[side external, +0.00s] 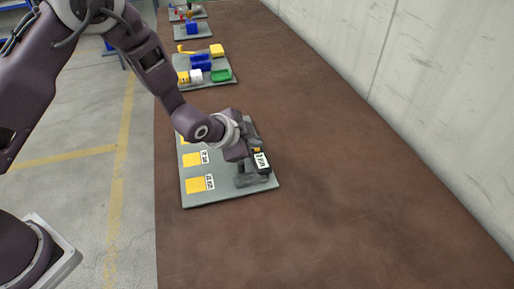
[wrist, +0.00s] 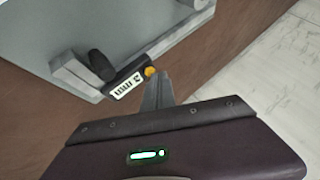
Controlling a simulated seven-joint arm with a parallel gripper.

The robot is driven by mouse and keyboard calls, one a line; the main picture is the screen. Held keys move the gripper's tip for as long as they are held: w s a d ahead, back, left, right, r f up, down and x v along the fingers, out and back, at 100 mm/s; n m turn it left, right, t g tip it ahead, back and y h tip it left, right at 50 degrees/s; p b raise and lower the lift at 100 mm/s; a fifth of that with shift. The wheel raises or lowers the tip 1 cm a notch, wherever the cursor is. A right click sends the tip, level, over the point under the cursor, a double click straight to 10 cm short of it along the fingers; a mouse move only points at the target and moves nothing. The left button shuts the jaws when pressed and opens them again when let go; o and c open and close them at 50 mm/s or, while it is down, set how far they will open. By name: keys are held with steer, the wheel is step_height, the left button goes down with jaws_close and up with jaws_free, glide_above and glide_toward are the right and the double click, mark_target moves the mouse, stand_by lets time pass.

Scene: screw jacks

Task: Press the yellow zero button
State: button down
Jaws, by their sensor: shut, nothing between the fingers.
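The yellow zero button (wrist: 149,71) is a small round button at the end of a dark gauge with a white label (wrist: 126,85) reading in mm. In the side external view the label (side external: 262,160) shows at the right of the grey board, with a bit of yellow (side external: 257,150) just above it. My gripper (wrist: 160,74) is shut and empty, its fingertips right beside the button in the wrist view. I cannot tell whether they touch it. In the side external view my wrist hides much of the gauge, and the fingertips are hard to make out.
The grey board (side external: 225,197) has yellow squares (side external: 195,185) with labels along its left side. A dark cylinder (wrist: 101,65) and a grey block (wrist: 72,72) stand beside the gauge. Other boards with coloured parts (side external: 205,70) lie farther back. The brown tabletop to the right is clear.

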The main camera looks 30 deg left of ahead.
mark_target(254, 152)
stand_by(0.3)
steer(key=shift+r, duration=0.55)
step_height(254, 152, up, 6)
stand_by(0.4)
